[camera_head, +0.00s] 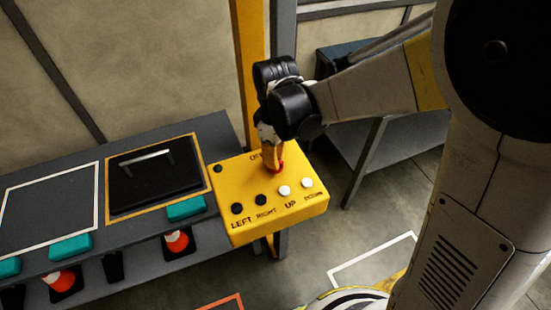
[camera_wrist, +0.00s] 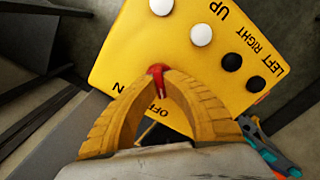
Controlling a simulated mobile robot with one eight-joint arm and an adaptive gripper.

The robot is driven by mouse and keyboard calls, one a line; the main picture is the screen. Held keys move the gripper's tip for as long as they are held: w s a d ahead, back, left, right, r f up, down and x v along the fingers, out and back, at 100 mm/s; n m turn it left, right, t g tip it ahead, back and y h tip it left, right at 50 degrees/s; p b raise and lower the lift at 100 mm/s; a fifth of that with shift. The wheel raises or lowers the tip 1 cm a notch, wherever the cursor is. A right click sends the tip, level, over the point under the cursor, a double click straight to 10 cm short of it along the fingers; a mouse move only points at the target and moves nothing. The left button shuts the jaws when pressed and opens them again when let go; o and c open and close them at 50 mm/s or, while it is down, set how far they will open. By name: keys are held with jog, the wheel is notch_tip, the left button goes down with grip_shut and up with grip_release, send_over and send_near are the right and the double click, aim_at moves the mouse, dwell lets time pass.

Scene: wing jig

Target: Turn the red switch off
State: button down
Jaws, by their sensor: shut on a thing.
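The yellow control box (camera_head: 235,205) stands at the right end of the grey bench. The red switch (camera_head: 279,169) is on its top face, near the back, largely hidden by my gripper (camera_head: 273,166) in the head view. In the wrist view, my gripper's yellow fingers (camera_wrist: 163,74) close together at the red switch (camera_wrist: 157,69), with its red lever between their tips. The printed OFF label (camera_wrist: 156,108) shows between the fingers, and part of another label ending in N (camera_wrist: 118,88) shows to its left. Exactly which way the lever is set is hard to tell.
Black buttons (camera_head: 237,208) and white buttons (camera_head: 284,190) line the box's front edge, close to the switch. A black case with a handle (camera_head: 152,180) lies on the bench to the left, with teal blocks (camera_head: 186,208) nearby. A yellow post (camera_head: 249,70) rises behind the box.

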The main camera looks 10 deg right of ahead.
dwell(0.3)
jog(key=c, duration=1.5)
grip_release()
jog(key=shift+r, duration=0.1)
notch_tip(320, 180, up, 12)
